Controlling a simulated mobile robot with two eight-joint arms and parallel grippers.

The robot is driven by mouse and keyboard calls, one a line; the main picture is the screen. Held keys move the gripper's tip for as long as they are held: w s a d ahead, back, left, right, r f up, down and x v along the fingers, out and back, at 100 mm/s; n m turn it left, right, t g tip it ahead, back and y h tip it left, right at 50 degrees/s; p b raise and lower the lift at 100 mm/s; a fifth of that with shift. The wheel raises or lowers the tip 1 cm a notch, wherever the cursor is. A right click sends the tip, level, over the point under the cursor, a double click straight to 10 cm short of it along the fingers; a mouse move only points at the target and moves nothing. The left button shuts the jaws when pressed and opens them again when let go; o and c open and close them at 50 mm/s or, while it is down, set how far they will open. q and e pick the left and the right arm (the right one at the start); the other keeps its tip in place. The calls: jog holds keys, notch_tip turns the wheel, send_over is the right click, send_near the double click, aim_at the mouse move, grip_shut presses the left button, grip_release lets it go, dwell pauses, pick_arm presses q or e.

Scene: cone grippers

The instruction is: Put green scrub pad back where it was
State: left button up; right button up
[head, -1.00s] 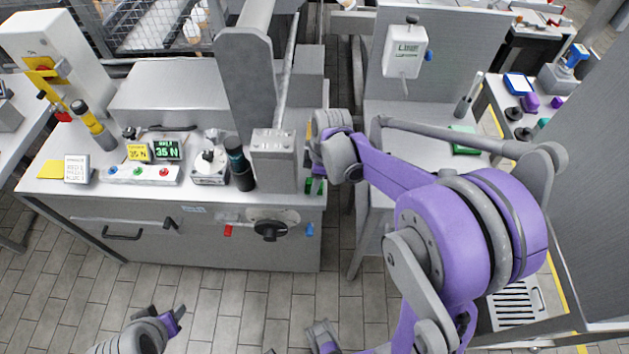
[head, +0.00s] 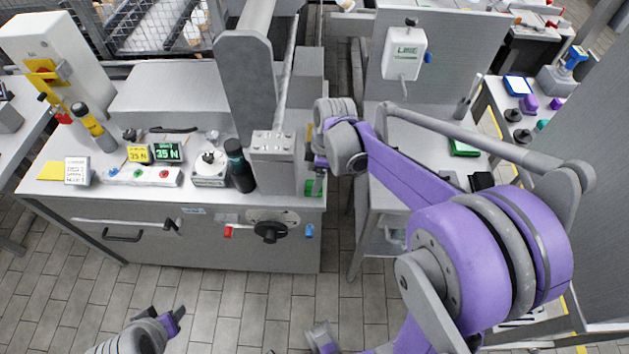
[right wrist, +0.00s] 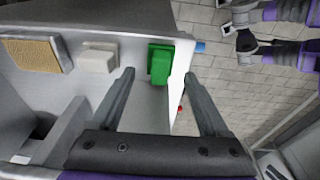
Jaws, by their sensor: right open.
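A green pad (right wrist: 160,62) sits at the right end of a row on the grey ledge in the right wrist view, beside a whitish block (right wrist: 98,58) and a tan pad (right wrist: 33,54). In the head view a green piece (head: 315,188) shows at the right side of the steel machine, partly hidden by my right wrist. My right gripper (right wrist: 159,74) is open and empty, its fingers either side of the line to the green pad. I cannot tell whether they reach around it. My left gripper (head: 178,318) is low at the left, away from the machine.
The steel machine (head: 160,225) carries a dark bottle (head: 240,165) close to its column. A flat green item (head: 463,148) and a dark block (head: 482,181) lie on the right bench. A blue-tipped handle (head: 309,231) juts from the machine front. The floor in front is clear.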

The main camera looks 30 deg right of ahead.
notch_tip(320, 180, up, 8)
jog(key=s+a+f+m+t, duration=0.2)
jog(key=s+a+m, duration=0.1)
jog(key=s+m, duration=0.3)
jog(key=s+a+f+m+t+h, duration=0.1)
jog(key=s+a+f+m+t, duration=0.1)
jog(key=s, duration=0.8)
jog(key=a+f+m, duration=0.1)
jog(key=a+m, duration=0.1)
jog(key=m, duration=0.1)
jog(key=shift+a+m+p, duration=0.15)
jog(key=shift+m+p, duration=0.15)
jog(key=shift+m, duration=0.1)
